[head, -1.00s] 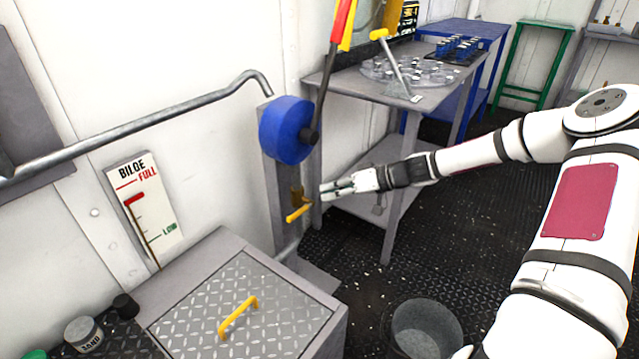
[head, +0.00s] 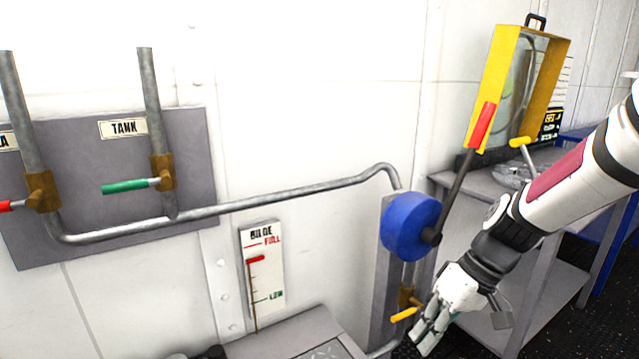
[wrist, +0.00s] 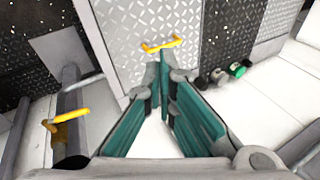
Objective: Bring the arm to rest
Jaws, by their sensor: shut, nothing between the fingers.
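My gripper (head: 427,332) hangs at the lower right of the head view, fingers pointing down, just right of the yellow valve lever (head: 404,314) below the blue pump wheel (head: 408,227). In the wrist view my gripper (wrist: 163,62) shows green-padded fingers that converge at the tips, shut and empty. The yellow lever also shows at the left of the wrist view (wrist: 70,117). The gripper looks apart from it, though the exact gap cannot be told. My arm reaches in from the right in the head view.
A grey bench (head: 545,262) with a yellow case (head: 497,85) stands behind my arm. A pipe (head: 300,193) runs along the wall to green and red levers. The wrist view shows a tread-plate lid with a yellow handle (wrist: 160,45) and several small jars (wrist: 235,68).

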